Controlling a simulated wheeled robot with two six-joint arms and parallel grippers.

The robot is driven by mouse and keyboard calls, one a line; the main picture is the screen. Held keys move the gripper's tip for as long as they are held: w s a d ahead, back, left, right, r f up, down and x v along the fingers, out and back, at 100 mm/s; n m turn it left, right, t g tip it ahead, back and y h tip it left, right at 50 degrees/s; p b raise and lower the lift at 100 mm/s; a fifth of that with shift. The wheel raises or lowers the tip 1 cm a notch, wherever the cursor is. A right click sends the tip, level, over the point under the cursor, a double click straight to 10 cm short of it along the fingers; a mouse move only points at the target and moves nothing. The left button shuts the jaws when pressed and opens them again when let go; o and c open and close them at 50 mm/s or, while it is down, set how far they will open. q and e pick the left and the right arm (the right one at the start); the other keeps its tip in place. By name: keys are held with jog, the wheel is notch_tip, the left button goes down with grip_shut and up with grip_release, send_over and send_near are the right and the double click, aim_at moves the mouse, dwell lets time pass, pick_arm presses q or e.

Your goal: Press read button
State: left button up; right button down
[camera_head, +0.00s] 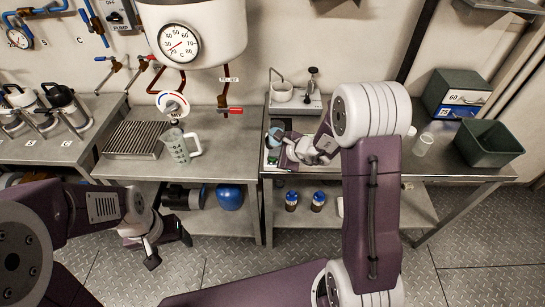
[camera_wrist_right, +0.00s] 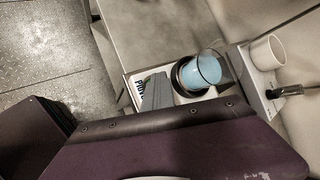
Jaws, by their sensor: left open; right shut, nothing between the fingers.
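No button marked read can be made out in either view. A small white device (camera_wrist_right: 133,82) with partly hidden dark lettering lies on the right-hand bench in the right wrist view. A blue-filled clear cup (camera_wrist_right: 206,68) sits on its dark round holder. My right gripper (camera_head: 284,151) is shut and empty, low beside this device at the bench's left end; its arm hides part of the bench. A grey wedge, apparently my fingertip (camera_wrist_right: 154,92), covers part of the device's face. I cannot tell if it touches. My left gripper (camera_head: 166,248) is open and empty, in front of the left bench.
A white pot on a stand (camera_head: 282,91) is close behind the device. A clear jug (camera_head: 178,147) stands on the left bench (camera_head: 205,173). A green bin (camera_head: 487,146) and a small clear cup (camera_head: 423,144) stand farther right. Two bottles (camera_head: 291,201) are on the lower shelf.

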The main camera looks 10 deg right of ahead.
aim_at(275, 159)
jog(key=shift+r, duration=0.7)
notch_tip(275, 159, up, 5)
jog(key=p, duration=0.4)
dwell(0.5)
